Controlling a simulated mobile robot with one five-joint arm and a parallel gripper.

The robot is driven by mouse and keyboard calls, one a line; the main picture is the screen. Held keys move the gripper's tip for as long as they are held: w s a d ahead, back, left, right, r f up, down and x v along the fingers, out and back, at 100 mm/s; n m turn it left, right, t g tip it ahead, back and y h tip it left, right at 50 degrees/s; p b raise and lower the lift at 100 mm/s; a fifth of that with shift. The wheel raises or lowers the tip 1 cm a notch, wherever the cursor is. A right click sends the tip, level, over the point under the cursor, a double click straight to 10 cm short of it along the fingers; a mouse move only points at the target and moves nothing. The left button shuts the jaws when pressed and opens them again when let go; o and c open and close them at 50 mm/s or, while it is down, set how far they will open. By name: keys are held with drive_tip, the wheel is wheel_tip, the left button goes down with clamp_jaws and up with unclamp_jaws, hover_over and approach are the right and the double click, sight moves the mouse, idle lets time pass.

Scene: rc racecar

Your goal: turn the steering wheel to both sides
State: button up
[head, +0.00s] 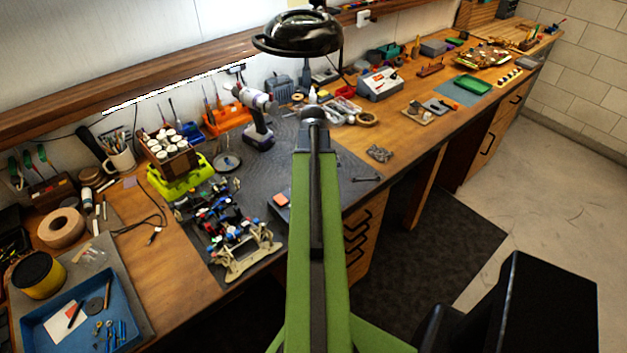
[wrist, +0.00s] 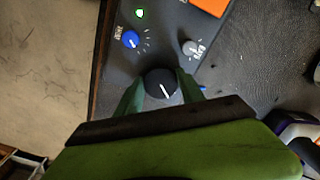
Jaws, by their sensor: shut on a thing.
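The steering wheel (wrist: 161,87) is a round black knob with a white line, on a dark control box (wrist: 185,22) in the wrist view. Its white line slants down and slightly right. My gripper (wrist: 160,78) has one green finger on each side of the knob and is shut on it. In the head view, the orange pad (head: 281,199) of what looks like the same box shows left of my green arm; my arm hides the knob and my fingers there. The RC car chassis (head: 228,232) stands on the dark mat, left of the box.
In the wrist view, a blue knob (wrist: 131,40), a grey knob (wrist: 190,47) and a lit green lamp (wrist: 140,13) sit near the wheel. A cordless drill (head: 254,115) stands behind on the mat. A black lamp (head: 298,33) hangs above the bench.

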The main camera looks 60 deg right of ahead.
drive_tip(key=shift+m, duration=0.7)
drive_tip(key=o, duration=1.4)
drive_tip(key=shift+c, duration=0.2)
wheel_tip(320, 180, up, 18)
drive_tip(key=p, duration=1.7)
drive_tip(key=shift+f, duration=0.25)
drive_tip(key=shift+f, duration=0.1)
